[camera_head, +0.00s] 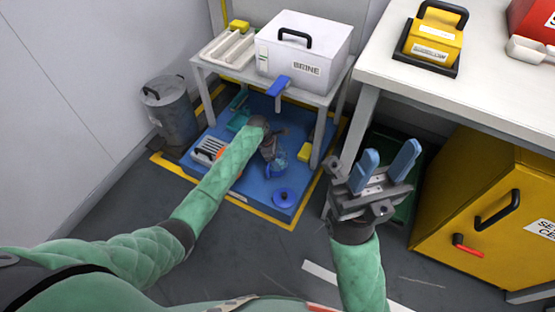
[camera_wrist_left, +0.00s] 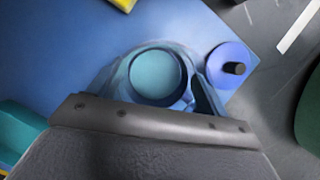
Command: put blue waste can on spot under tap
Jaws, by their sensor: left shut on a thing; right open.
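My left gripper (camera_head: 275,155) is low over the blue mat and is shut on the blue waste can (camera_head: 275,172). In the left wrist view the can's round teal opening (camera_wrist_left: 155,76) faces the camera, between the blue fingers. The gripper hides much of the can in the head view, so I cannot tell whether it touches the mat. The tap (camera_head: 279,85) has a blue lever and sits on the front of the white BRINE box (camera_head: 303,50), above and behind the can. The spot under it cannot be made out. My right gripper (camera_head: 387,168) is open and empty.
A blue lid (camera_head: 284,198) with a dark knob lies on the blue mat (camera_head: 250,197), right beside the can. A yellow block (camera_head: 304,152) and table legs stand nearby. A grey bin (camera_head: 171,108) stands left. A white table (camera_head: 380,62) and yellow cabinet (camera_head: 455,195) are right.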

